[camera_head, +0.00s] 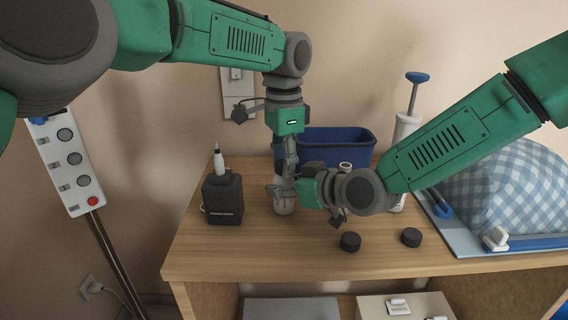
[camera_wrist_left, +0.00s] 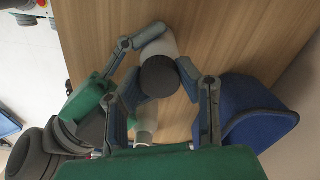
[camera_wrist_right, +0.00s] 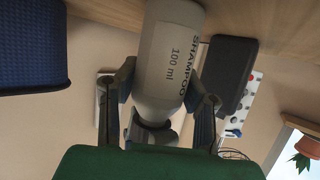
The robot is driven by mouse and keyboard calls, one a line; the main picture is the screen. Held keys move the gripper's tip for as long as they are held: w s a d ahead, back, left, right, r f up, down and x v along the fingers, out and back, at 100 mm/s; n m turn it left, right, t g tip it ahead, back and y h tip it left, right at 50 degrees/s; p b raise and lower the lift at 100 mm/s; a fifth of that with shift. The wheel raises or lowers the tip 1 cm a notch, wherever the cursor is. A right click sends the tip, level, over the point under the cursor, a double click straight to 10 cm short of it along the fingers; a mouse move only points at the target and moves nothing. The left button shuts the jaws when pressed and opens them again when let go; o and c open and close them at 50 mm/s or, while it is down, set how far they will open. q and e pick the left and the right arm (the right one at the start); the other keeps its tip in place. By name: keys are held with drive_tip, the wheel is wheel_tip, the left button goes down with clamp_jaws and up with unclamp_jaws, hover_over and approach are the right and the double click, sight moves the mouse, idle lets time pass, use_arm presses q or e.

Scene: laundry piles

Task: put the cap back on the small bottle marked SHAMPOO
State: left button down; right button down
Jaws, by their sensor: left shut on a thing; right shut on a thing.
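The small grey-white bottle marked SHAMPOO (camera_wrist_right: 172,55) is between the fingers of my right gripper (camera_wrist_right: 160,90), which is shut on it from the side. In the head view the bottle (camera_head: 284,207) stands upright on the table, partly hidden by both grippers. My left gripper (camera_wrist_left: 160,92) points down from above and is shut on a dark round cap (camera_wrist_left: 160,75). The cap is over the bottle's top, with the pale bottle body (camera_wrist_left: 160,45) behind it. I cannot tell whether the cap is seated on the neck.
Two dark caps (camera_head: 350,241) (camera_head: 411,237) lie at the table's front.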

use_arm(q)
drive_tip(key=m, duration=0.4)
drive_tip(key=shift+w+r+m, duration=0.1)
drive_tip(key=shift+w+m, duration=0.1)
drive_tip(key=shift+m, duration=0.1)
use_arm(e)
drive_tip(key=shift+s+a, duration=0.2)
drive_tip(key=shift+s, duration=0.05)
use_arm(q)
drive_tip(key=m, duration=0.4)
drive_tip(key=c, duration=1.1)
unclamp_jaws()
drive_tip(key=shift+c, duration=0.2)
drive_tip(key=shift+s, duration=0.1)
drive_tip(key=shift+r, duration=2.2)
use_arm(e)
drive_tip(key=shift+w+d, duration=0.15)
use_arm(q)
drive_tip(key=shift+c, duration=0.4)
